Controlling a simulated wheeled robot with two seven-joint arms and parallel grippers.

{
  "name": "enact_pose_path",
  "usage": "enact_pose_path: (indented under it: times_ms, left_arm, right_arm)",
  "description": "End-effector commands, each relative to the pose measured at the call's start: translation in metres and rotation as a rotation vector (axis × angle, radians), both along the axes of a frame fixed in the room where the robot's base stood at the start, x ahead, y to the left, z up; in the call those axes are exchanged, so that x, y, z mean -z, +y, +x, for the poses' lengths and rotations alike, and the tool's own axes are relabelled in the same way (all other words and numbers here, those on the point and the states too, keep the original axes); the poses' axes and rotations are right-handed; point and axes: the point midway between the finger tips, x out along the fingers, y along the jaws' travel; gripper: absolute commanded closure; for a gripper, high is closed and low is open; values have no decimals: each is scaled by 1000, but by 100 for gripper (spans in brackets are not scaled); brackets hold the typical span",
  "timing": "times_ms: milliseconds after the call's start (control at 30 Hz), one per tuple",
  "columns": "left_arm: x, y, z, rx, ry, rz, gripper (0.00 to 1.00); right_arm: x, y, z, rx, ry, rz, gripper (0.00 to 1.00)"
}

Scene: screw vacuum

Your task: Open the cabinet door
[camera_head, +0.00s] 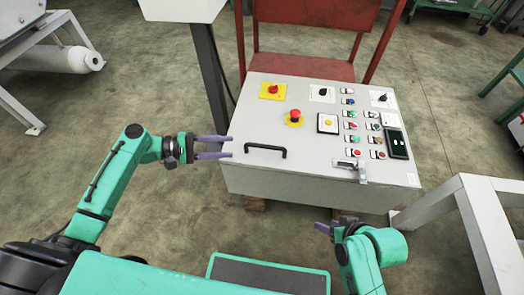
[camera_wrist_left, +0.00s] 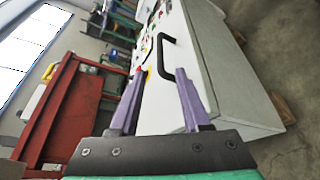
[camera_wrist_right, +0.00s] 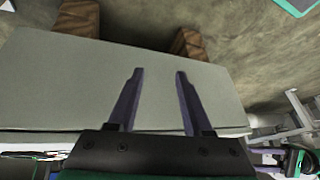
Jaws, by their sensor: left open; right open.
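The cabinet (camera_head: 215,165) is a light grey control box with a sloped top panel of buttons, knobs and a small screen. Its black bar handle (camera_head: 265,148) is on the panel's lower left; it also shows in the left wrist view (camera_wrist_left: 178,60). A metal latch (camera_head: 360,170) sits near the panel's lower right edge. My left gripper (camera_head: 226,147) is open and empty, just left of the black handle and apart from it. My right gripper (camera_head: 326,227) is open and empty, low in front of the cabinet's front face. In the right wrist view its fingers (camera_wrist_right: 159,72) point along the grey face.
A red metal frame (camera_head: 305,40) stands behind the cabinet. A grey post (camera_head: 210,75) rises at its back left. A white frame (camera_head: 480,210) stands close on the right. Wooden blocks (camera_wrist_right: 190,42) support the cabinet.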

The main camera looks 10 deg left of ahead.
Motion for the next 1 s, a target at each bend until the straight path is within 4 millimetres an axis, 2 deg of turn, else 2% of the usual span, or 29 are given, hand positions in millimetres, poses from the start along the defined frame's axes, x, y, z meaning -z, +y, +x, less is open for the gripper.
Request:
enact_pose_path:
  times_ms: [200, 400, 533, 767, 900, 1000]
  left_arm:
    - [15, -56, 20, 3, -3, -1, 53]
    - [24, -95, 35, -1, -1, 1, 53]
    - [26, -106, 39, -2, -1, 2, 53]
    - [26, -107, 39, -2, 0, 3, 53]
    - [26, -107, 39, -2, 0, 3, 100]
    - [26, -106, 39, -2, 0, 3, 100]
  right_arm:
    - [19, 23, 11, -9, -110, 76, 50]
    - [26, 40, 17, -7, -197, 141, 50]
    - [27, 44, 19, -5, -222, 159, 50]
    - [26, 45, 19, -4, -226, 161, 50]
    - [27, 45, 19, -5, -225, 161, 50]
    - [27, 45, 19, -4, -225, 161, 50]
